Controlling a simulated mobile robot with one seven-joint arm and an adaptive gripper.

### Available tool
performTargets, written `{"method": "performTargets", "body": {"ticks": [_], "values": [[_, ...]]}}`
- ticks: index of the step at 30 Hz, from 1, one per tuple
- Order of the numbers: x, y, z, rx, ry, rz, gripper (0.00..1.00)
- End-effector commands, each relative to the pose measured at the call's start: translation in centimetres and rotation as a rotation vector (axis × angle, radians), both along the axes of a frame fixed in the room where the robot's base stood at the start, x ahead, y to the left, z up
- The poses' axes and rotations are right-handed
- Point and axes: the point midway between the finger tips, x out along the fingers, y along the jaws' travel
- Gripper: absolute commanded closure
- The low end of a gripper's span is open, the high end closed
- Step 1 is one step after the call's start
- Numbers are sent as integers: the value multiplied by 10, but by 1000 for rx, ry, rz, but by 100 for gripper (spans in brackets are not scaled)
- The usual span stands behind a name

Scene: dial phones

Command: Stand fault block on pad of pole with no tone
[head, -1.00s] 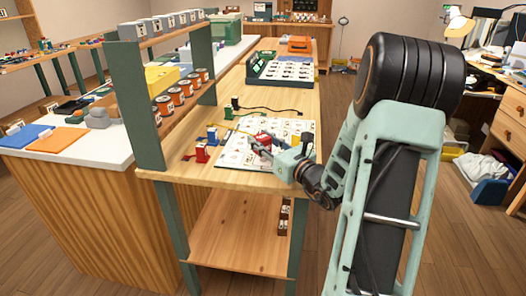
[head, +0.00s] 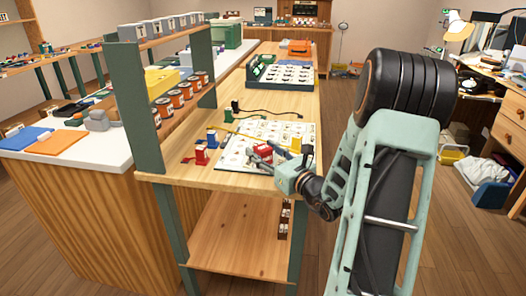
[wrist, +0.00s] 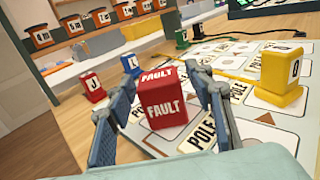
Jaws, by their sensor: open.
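The red fault block (wrist: 166,110) stands upright on the white board (wrist: 262,117), between the two fingers of my gripper (wrist: 166,84). The fingers are apart, with the block between their tips. In the head view the block (head: 264,150) and my gripper (head: 262,156) are at the near part of the board (head: 235,154). Pads marked POLE show beside the block; which pad lies under it is hidden. A yellow phone (wrist: 281,76) stands on the board to the right. A red phone marked J (wrist: 93,86), a blue phone (wrist: 130,66) and a green phone (wrist: 182,38) stand to the left and behind.
A yellow cord (wrist: 234,77) runs across the board. A black cord (head: 272,111) lies behind it. A green-edged case (head: 281,73) stands farther back. A shelf with several orange cans (head: 173,98) rises at the left. Bare table (head: 190,176) lies at the front left.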

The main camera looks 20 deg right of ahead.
Motion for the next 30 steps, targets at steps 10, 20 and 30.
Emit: {"method": "performTargets", "body": {"ticks": [10, 20, 30], "values": [[-39, -9, 4, 1, 3, -4, 52], [-102, -21, 4, 0, 2, -4, 52], [-118, -23, 3, 0, 0, 0, 52]]}}
